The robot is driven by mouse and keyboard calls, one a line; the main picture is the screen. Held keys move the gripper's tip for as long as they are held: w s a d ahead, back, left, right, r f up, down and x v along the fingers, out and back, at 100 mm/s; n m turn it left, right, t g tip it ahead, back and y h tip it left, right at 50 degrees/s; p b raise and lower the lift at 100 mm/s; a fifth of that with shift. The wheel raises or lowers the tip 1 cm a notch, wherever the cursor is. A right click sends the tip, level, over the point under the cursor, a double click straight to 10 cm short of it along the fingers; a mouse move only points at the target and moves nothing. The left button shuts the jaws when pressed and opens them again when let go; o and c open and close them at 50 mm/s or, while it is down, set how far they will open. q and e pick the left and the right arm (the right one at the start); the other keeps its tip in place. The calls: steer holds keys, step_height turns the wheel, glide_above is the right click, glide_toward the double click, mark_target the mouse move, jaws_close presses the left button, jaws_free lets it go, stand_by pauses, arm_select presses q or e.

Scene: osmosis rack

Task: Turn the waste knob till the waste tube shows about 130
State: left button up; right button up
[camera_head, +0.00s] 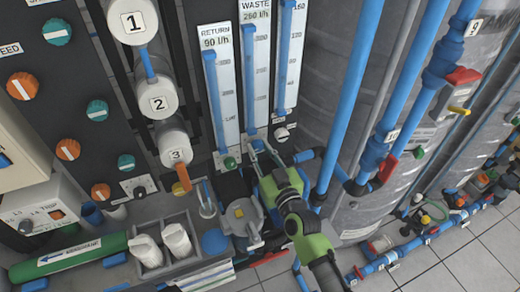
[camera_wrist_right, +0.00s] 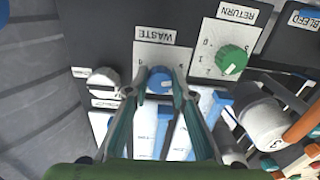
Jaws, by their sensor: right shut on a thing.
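The waste tube (camera_head: 249,85) is the middle one of three upright scaled tubes in the head view. Its label (camera_head: 255,11) reads WASTE and what looks like 260 l/h. Its blue column stands high, near the top of the scale. In the wrist view the blue waste knob (camera_wrist_right: 160,80) sits on a white dial plate (camera_wrist_right: 150,56) marked WASTE. My right gripper (camera_wrist_right: 160,90) is shut on this knob, one finger on each side. In the head view my right gripper (camera_head: 262,150) is below the waste tube and hides the knob. My left gripper is not in view.
The green return knob (camera_wrist_right: 231,59) is close beside in the wrist view. A white knob (camera_wrist_right: 102,83) is on the other side. The return tube (camera_head: 220,100) is labelled 90 l/h. Blue pipes (camera_head: 350,90) and a large grey tank stand to the right in the head view.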

steer(key=m, duration=0.7)
steer(key=shift+p, duration=0.3)
stand_by(0.4)
steer(key=o, duration=1.1)
steer(key=shift+s, duration=0.15)
steer(key=v, duration=1.1)
steer(key=shift+s+d, duration=0.15)
steer(key=shift+s, duration=0.2)
